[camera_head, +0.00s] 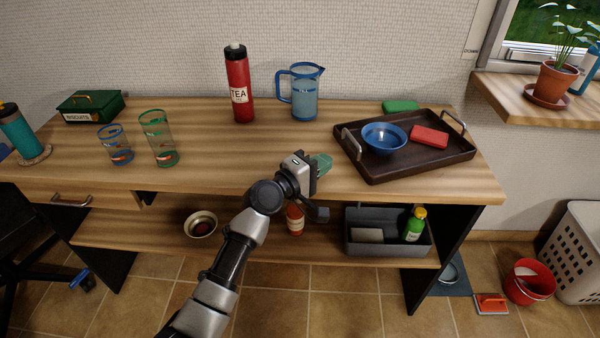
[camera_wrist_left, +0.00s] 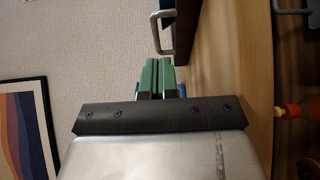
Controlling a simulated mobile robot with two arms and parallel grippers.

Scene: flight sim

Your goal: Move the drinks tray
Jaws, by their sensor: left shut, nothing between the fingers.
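The drinks tray (camera_head: 425,157) is dark brown with a metal handle at each end. It lies flat on the right part of the wooden worktop in the head view. A blue bowl (camera_head: 384,138) and a red block (camera_head: 430,136) stand in it. My left gripper (camera_head: 322,163) has green fingers and hangs over the front of the worktop, left of the tray and apart from it. Its fingers (camera_wrist_left: 158,76) are together and empty in the left wrist view. A metal handle (camera_wrist_left: 162,32), seemingly the tray's, shows just beyond the fingertips. My right gripper is out of view.
A red tea flask (camera_head: 238,90) and a blue jug (camera_head: 304,95) stand at the back. Two glasses (camera_head: 160,140) stand to the left. A green object (camera_head: 400,106) lies behind the tray. The lower shelf holds a grey bin (camera_head: 385,247). The worktop's middle is largely clear.

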